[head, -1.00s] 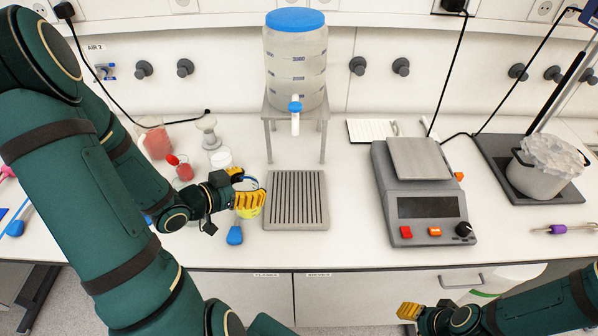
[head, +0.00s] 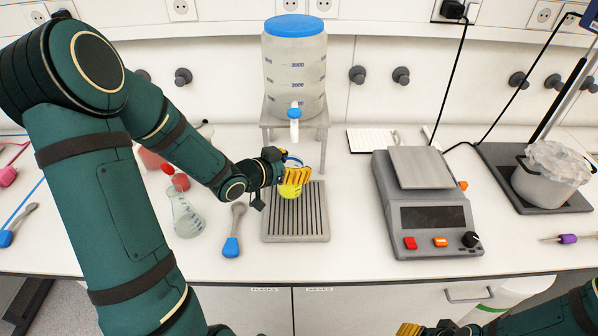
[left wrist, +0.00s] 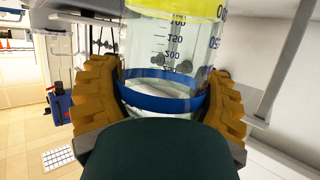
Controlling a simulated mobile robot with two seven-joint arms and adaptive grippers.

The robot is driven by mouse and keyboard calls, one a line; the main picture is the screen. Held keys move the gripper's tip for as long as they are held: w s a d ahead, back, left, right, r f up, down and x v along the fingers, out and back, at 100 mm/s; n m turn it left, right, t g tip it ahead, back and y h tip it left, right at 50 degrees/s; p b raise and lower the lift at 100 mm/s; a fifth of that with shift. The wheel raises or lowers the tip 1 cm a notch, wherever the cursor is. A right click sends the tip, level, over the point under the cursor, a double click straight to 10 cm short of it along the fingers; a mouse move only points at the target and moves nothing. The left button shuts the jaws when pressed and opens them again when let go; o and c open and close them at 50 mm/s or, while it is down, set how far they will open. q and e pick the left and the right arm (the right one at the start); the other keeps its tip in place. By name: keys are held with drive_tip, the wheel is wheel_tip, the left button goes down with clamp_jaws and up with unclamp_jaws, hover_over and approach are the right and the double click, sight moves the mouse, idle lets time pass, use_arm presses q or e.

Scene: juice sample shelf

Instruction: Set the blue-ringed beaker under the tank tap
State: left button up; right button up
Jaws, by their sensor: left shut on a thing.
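The blue-ringed beaker (left wrist: 160,98) fills the middle of the left wrist view. It is clear glass with printed marks, a blue ring and a yellow band. My left gripper (head: 291,176) is shut on it, with a yellow finger on each side of the blue ring in the left wrist view. In the head view the beaker (head: 290,189) is over the slotted drip tray (head: 313,226), partly hidden by the gripper. I cannot tell if it touches the tray. The tank (head: 295,70) stands behind on a stand, its blue-handled tap (head: 294,114) just above and behind the beaker. My right gripper (head: 408,329) is at the bottom edge.
Counter between tray and scale is clear.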

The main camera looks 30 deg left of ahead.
use_arm(q)
drive_tip(key=shift+w+d, duration=0.3)
drive_tip(key=shift+w, duration=0.6)
drive_tip(key=shift+f+b, duration=0.4)
drive_tip(key=shift+f, duration=1.35)
drive_tip(key=shift+f, duration=0.2)
drive_tip(key=o, duration=1.3)
drive_tip(key=shift+r, duration=0.1)
drive_tip(key=shift+r, duration=0.1)
